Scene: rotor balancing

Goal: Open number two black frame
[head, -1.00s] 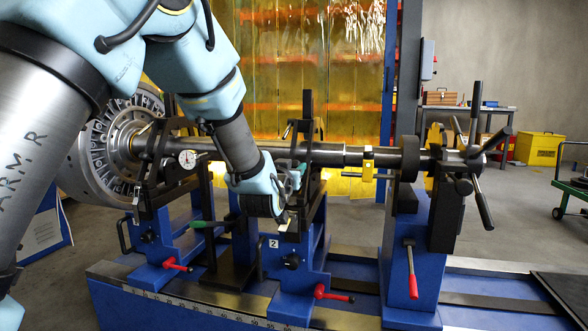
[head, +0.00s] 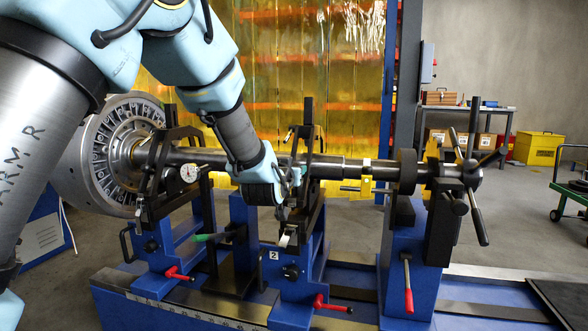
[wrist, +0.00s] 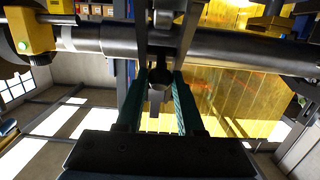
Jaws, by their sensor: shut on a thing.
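The number two stand (head: 290,272) is blue, with a small white "2" label (head: 274,255). Its black frame (head: 308,115) rises around the long grey shaft (head: 330,165). My gripper (head: 290,197) is at the near side of this frame, just below shaft height. In the wrist view, the teal fingers of my gripper (wrist: 160,88) are shut on a dark rounded handle part (wrist: 158,78) of the frame, under the shaft. My wrist and hand hide part of the frame in the head view.
A similar black-framed stand with a dial gauge (head: 190,172) is at the left, beside the large rotor disc (head: 112,150). A stand with a red-handled lever (head: 408,285) and a spoked handwheel (head: 472,175) is at the right. Blue rails run below.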

